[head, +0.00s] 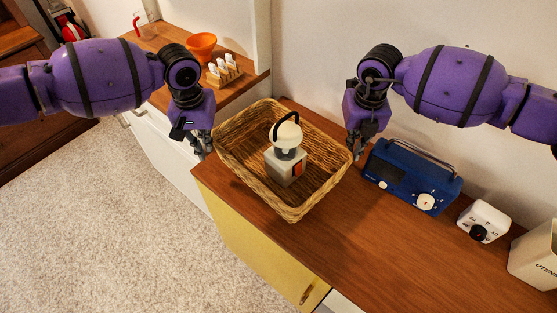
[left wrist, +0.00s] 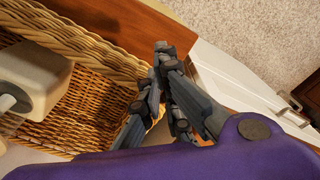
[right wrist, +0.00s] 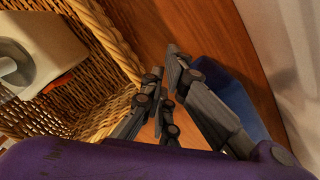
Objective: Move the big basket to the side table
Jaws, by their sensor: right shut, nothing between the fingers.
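The big basket (head: 240,168) is a woven wicker tray with sloping sides on the wooden counter (head: 350,240), near its left end. A grey and white lantern-like object (head: 287,160) with a dark handle stands in it. My left gripper (head: 203,153) is at the basket's left corner. In the left wrist view its fingers (left wrist: 160,62) are close together at the rim; whether the rim is between them is unclear. My right gripper (head: 358,153) is at the basket's right corner. Its fingers (right wrist: 166,68) are shut beside the rim with nothing between them. The side table (head: 165,98) is at the upper left.
An orange bowl (head: 201,47), a rack with white pieces (head: 224,70) and a clear cup with red (head: 141,24) occupy the side table. A blue radio (head: 411,178), white timer (head: 484,220) and utensil holder (head: 535,255) stand right of the basket. The counter's front is clear.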

